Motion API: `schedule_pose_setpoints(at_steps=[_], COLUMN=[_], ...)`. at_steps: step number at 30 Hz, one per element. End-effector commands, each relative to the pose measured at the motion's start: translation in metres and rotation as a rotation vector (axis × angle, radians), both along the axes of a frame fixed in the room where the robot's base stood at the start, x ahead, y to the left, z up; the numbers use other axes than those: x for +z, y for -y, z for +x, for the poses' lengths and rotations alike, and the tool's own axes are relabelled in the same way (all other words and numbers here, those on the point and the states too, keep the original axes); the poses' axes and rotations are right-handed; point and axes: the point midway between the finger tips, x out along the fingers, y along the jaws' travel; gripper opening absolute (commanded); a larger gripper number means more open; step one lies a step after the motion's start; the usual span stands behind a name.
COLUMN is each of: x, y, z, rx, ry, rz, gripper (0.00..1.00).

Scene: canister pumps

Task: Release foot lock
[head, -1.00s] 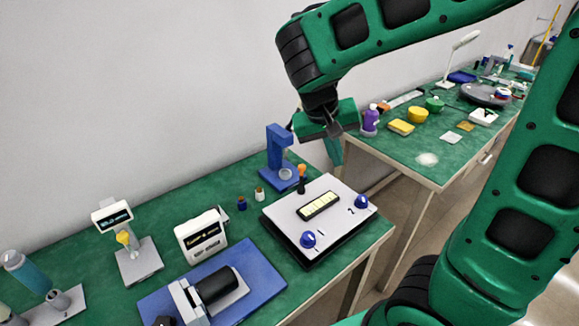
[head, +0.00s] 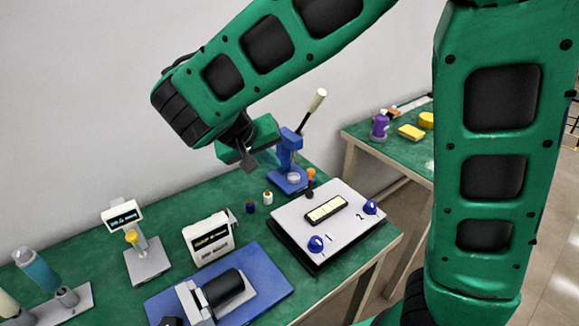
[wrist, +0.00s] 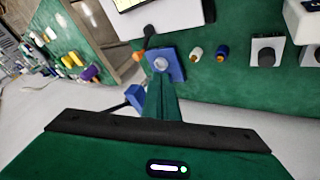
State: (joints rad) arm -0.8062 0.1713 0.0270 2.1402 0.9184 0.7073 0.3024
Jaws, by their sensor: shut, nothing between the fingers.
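My gripper (head: 268,158) is shut and empty, above the table to the left of the blue press stand (head: 290,160) in the head view. In the wrist view my green fingers (wrist: 163,88) are together and point toward the press base (wrist: 176,68) with its pale round disc. I cannot tell how far apart they are. The press lever with a cream handle (head: 318,98) slants up to the right. No part can be clearly made out as a foot lock. My gripper hides part of the press in the head view.
A white box with blue knobs (head: 330,222) sits right of centre. Two small vials (head: 267,198) stand near the press. A white display unit (head: 208,238), a blue mat (head: 268,285) and a display stand (head: 150,262) are at left. The wall (head: 90,110) is close behind.

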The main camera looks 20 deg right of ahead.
Motion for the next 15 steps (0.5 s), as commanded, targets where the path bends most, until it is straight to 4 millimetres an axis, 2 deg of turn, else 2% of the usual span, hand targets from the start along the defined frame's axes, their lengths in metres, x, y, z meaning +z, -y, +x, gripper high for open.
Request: schedule_pose_setpoints(at_steps=[5,15], x=[-0.019,-0.07], y=[0.012,0.043], z=[0.008,0.031], rx=[-0.003,-0.003], ry=[-0.004,-0.003], rz=[-0.003,-0.003], gripper=[0.0,0.0])
